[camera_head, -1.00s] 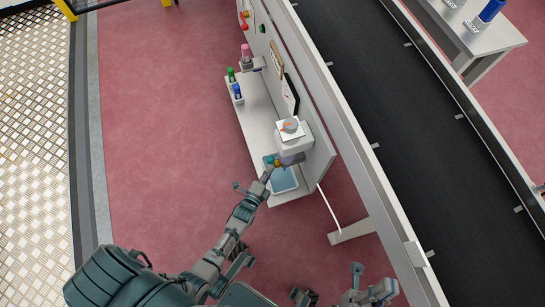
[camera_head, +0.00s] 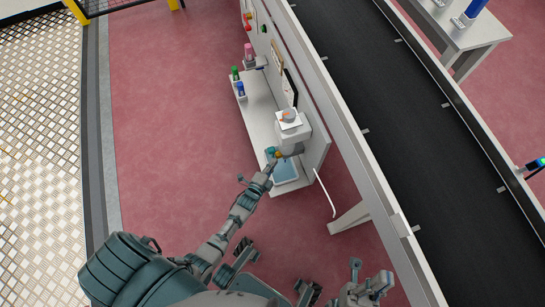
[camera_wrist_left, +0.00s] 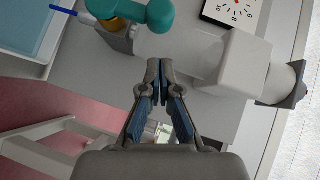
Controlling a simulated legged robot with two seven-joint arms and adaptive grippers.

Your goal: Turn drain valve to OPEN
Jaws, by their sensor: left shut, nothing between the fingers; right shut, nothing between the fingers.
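The teal drain valve handle (camera_wrist_left: 150,14) is at the top of the left wrist view, by a brass fitting (camera_wrist_left: 112,24) on a pale pipe body (camera_wrist_left: 180,50). In the head view the teal handle (camera_head: 270,151) is small, beside the grey-white unit above the blue tray. My left gripper (camera_wrist_left: 160,78) is shut and empty, its tips just below the pipe body in the wrist view and apart from the teal handle. In the head view my left gripper (camera_head: 270,166) is near the handle. My right gripper (camera_head: 356,268) is shut and empty at the bottom. OPEN markings are not legible.
A blue tray (camera_head: 285,171) sits on the white bench (camera_head: 262,120) beneath the valve. A dial (camera_wrist_left: 238,10) shows at upper right in the wrist view. Green and blue bottles (camera_head: 239,87) stand farther along. A dark conveyor (camera_head: 390,110) runs behind the panel. Red floor at left is clear.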

